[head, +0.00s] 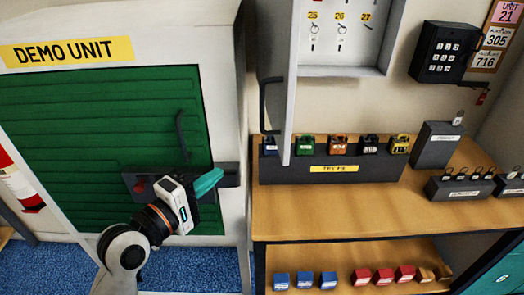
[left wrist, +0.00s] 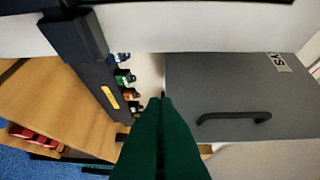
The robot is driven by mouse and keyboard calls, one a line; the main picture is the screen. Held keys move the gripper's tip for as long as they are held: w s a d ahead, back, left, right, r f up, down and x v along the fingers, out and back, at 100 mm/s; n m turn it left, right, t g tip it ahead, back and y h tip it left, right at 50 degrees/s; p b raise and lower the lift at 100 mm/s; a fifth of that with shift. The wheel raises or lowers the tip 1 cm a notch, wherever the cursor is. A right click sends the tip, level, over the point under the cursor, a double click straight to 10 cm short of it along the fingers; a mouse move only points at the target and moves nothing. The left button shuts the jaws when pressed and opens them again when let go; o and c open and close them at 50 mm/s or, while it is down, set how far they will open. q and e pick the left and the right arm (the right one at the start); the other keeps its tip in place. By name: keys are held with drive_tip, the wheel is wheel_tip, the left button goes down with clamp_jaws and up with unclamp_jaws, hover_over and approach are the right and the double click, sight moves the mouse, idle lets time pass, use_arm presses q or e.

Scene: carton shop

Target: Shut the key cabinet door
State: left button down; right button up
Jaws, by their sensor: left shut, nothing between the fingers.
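The key cabinet (head: 345,71) is on the wall at the top middle of the head view, its white inside showing keys under numbers 25, 26 and 27. Its grey door (head: 271,45) stands wide open at the cabinet's left side, jutting toward me. A black bar handle (head: 265,105) is on the door's outer face. In the left wrist view the door (left wrist: 200,85) and handle (left wrist: 233,117) show to the right of the fingers. My left gripper (head: 217,176) is shut and empty, left of and below the door, apart from it. My right gripper is not in view.
A demo unit (head: 190,20) with a green shutter (head: 90,110) stands behind my left gripper. Under the cabinet a wooden bench (head: 310,215) carries a dark rack of padlocks (head: 330,170). A keypad box (head: 443,52) is on the wall at right.

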use_arm(q)
drive_tip(key=r, duration=0.1)
drive_tip(key=p, duration=0.3)
approach(275, 138)
drive_tip(key=w, duration=0.5)
drive_tip(key=d+p, duration=0.2)
drive_tip(key=d, duration=0.1)
drive_tip(key=shift+s+d+f, duration=0.1)
drive_tip(key=shift+d, duration=0.15)
